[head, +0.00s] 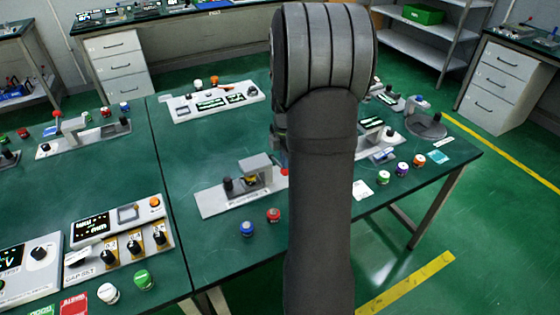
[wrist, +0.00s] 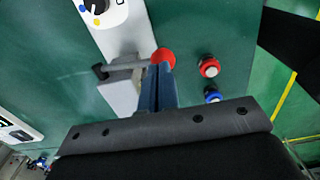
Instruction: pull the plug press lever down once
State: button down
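The plug press (head: 215,203) stands on the near part of the middle table in the head view, with a light grey base, a grey block and a dark knob. Its red lever ball (head: 285,172) peeks out beside my arm. In the wrist view the press base (wrist: 122,97) runs beneath my gripper, and a grey lever rod (wrist: 118,68) leads to the red ball (wrist: 163,56). My gripper (wrist: 158,68) has its blue fingers together, tips at the near edge of the ball; I cannot tell if they touch it. My arm hides the gripper in the head view.
A blue button (head: 247,228) and a red button (head: 273,215) stand right in front of the press. A white panel (head: 212,101) lies behind it. Other devices and several coloured buttons lie to the right. Bare green tabletop (head: 185,155) lies left of the press.

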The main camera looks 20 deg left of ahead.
jog(key=shift+f, duration=2.1)
dwell(0.3)
jog(key=shift+r, duration=0.1)
dwell(0.5)
jog(key=shift+r, duration=4.9)
jog(key=shift+f, duration=2.25)
